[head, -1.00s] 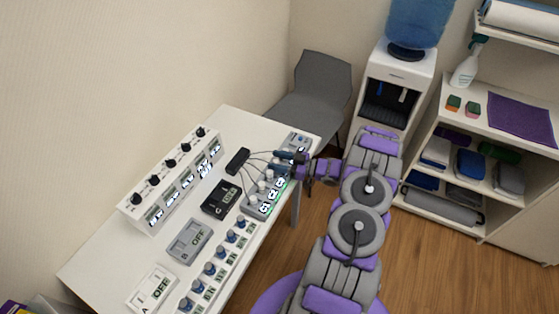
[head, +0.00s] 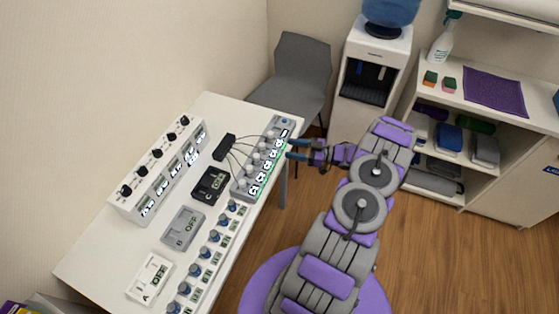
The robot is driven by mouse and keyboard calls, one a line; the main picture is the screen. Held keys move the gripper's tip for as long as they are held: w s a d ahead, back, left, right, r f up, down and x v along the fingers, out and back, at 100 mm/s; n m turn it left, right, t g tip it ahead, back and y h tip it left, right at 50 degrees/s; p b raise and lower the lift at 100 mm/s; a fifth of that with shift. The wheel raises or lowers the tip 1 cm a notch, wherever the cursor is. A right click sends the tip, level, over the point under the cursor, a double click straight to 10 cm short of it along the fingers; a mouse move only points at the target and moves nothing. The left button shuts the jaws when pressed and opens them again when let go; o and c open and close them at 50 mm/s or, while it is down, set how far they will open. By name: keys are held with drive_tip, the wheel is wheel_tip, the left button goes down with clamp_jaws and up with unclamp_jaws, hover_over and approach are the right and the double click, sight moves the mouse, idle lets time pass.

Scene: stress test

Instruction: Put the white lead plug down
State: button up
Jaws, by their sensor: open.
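Several white lead plugs (head: 257,156) stand in a row on the grey socket strip (head: 245,190) along the table's right edge. Thin dark leads run from them to a small black box (head: 224,147). I cannot tell which of the plugs is the one in the task.
A grey chair (head: 298,75) and a water dispenser (head: 376,70) stand behind. Shelves (head: 480,165) are at the right.

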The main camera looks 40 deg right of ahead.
drive_tip(key=w+d+r+h, duration=0.1)
drive_tip(key=w, duration=0.2)
drive_tip(key=w+d+r+h, duration=0.1)
drive_tip(key=w+d, duration=0.1)
drive_tip(key=w, duration=0.1)
drive_tip(key=w+d+r+h, duration=0.1)
drive_tip(key=w+r, duration=0.1)
drive_tip(key=w, duration=0.1)
drive_tip(key=shift+d+g+h, duration=0.2)
drive_tip(key=shift+g+h, duration=0.2)
drive_tip(key=w+r+m+g+h, duration=0.3)
drive_tip(key=w+r+h, duration=0.6)
drive_tip(key=r, duration=0.4)
drive_tip(key=s+a+r+m+g+h, duration=0.1)
drive_tip(key=a+r+m+g+h, duration=0.1)
drive_tip(key=a+r, duration=0.4)
drive_tip(key=s+a+r+m+g+y, duration=0.1)
drive_tip(key=s+a+g, duration=0.4)
drive_tip(key=s+a, duration=1.2)
drive_tip(key=s+a+r+g+y, duration=0.3)
drive_tip(key=s+a+g, duration=0.3)
drive_tip(key=s+a, duration=1.2)
drive_tip(key=s+y, duration=0.1)
drive_tip(key=s, duration=0.4)
drive_tip(key=shift+s+a+m, duration=0.35)
drive_tip(key=shift+s+m, duration=0.05)
